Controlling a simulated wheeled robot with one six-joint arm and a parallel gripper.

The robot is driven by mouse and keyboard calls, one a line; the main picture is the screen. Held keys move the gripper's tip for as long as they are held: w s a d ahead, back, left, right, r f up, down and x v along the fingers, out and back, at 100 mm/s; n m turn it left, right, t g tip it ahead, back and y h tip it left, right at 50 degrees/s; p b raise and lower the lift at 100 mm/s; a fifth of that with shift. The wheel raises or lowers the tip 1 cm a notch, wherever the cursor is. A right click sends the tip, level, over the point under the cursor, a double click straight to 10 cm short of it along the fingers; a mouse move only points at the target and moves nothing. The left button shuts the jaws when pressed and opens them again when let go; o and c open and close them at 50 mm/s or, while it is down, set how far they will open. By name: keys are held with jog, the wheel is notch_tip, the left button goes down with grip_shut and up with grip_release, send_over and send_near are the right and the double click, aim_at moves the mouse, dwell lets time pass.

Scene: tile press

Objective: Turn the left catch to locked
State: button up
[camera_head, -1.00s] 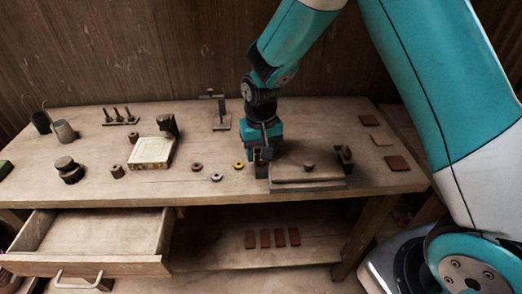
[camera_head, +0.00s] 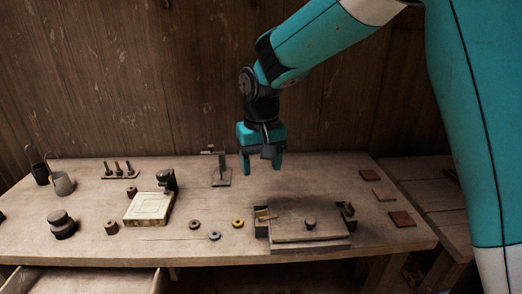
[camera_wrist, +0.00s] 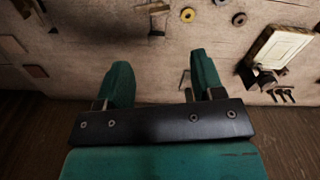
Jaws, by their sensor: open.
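A low press (camera_head: 308,228) with a flat lid and a round knob stands at the right front of the bench. The left catch (camera_head: 263,216) is a dark block with a pale lever on top that appears to lie sideways; whether it is locked I cannot tell. The right catch (camera_head: 348,210) is at the lid's other end. In the wrist view the left catch (camera_wrist: 155,10) is cut by the top edge. My gripper (camera_head: 261,168) is open and empty, above the bench and apart from the left catch. Its two fingers also show in the wrist view (camera_wrist: 161,64).
A metal stand (camera_head: 220,172) is behind the press. A pale tile mould (camera_head: 148,208) is further left. Red tiles (camera_head: 402,219) lie at the right edge. An open drawer (camera_head: 85,281) juts out below.

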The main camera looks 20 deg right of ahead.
notch_tip(320, 180, up, 4)
dwell(0.5)
jog(key=s+a+n+y, duration=0.2)
jog(key=s+n, duration=0.2)
jog(key=s, duration=0.8)
jog(key=s+a+n+y, duration=0.2)
jog(key=s+n, duration=0.2)
jog(key=s, duration=0.9)
jog(key=shift+a+r, duration=0.25)
jog(key=shift+r, duration=0.2)
jog(key=shift+w, duration=0.1)
